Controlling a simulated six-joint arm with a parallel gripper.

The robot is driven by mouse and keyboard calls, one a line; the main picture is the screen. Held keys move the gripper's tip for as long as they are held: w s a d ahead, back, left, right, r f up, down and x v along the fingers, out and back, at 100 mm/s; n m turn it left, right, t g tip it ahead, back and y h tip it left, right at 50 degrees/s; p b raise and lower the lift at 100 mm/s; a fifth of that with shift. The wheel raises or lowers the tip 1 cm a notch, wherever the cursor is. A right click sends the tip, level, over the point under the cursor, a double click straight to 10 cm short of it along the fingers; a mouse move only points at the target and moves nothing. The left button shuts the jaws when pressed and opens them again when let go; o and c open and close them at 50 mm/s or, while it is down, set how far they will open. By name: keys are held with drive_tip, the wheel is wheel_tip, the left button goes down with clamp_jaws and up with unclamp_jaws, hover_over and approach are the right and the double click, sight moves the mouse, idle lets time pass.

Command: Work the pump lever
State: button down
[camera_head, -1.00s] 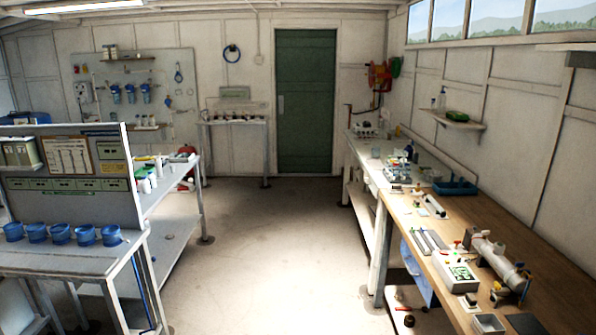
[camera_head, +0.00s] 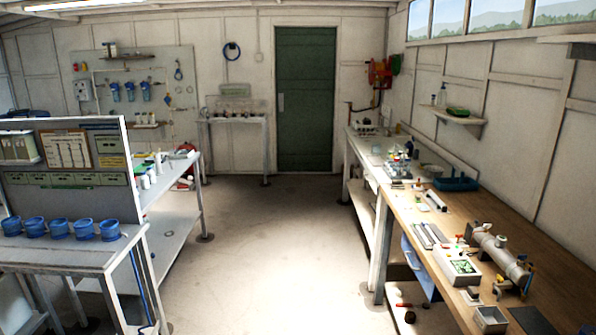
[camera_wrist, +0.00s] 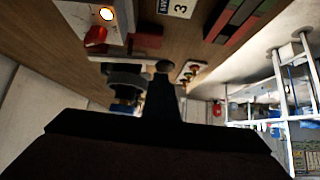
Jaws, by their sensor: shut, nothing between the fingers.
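My gripper (camera_wrist: 163,84) is the dark shape at the lower middle of the wrist view. Its fingers are together in a narrow tip pointing up the picture, with nothing seen held. A small dark round knob (camera_wrist: 165,66) shows right at the tip; I cannot tell whether it is part of a lever or whether the tip touches it. Left of the tip is a dark curved part (camera_wrist: 126,78). I cannot make out the pump lever for sure in either view. My gripper does not show in the head view.
The wooden bench (camera_head: 412,212) at right carries a pale cylinder (camera_head: 500,254) and a grey box (camera_head: 458,266). The middle floor (camera_head: 270,240) is clear.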

drive_tip(key=shift+r+p, duration=0.3)
drive_tip(key=shift+r, duration=1.75)
